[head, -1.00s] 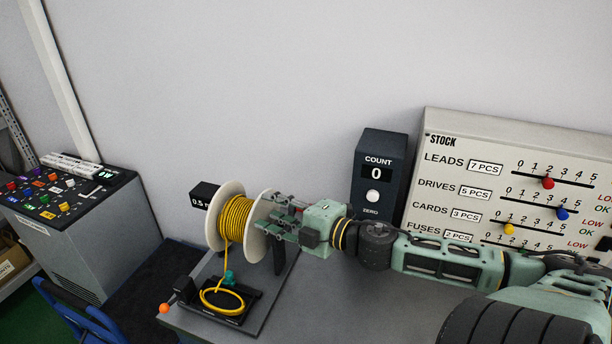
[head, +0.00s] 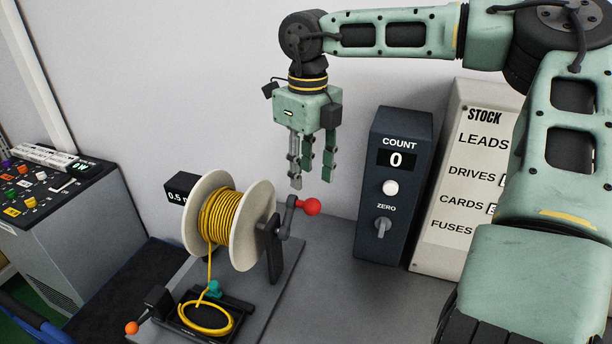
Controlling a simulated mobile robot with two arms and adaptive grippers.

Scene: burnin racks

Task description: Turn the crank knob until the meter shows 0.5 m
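A spool (head: 219,217) wound with yellow cable stands on a grey base plate. The crank knob (head: 312,207), a red ball, sits on a dark crank arm (head: 289,217) at the spool's right side. A yellow cable coil (head: 205,318) lies in a black tray below. My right gripper (head: 312,182) points down above the crank knob, clear of it, with its fingers apart and nothing between them. My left gripper is not in view.
A dark counter box (head: 393,190) showing 0 stands right of the crank, beside the stock board (head: 466,200). A small lever with an orange ball (head: 131,328) is at the front left. A button console (head: 60,215) stands at far left. Bare bench lies between spool and counter box.

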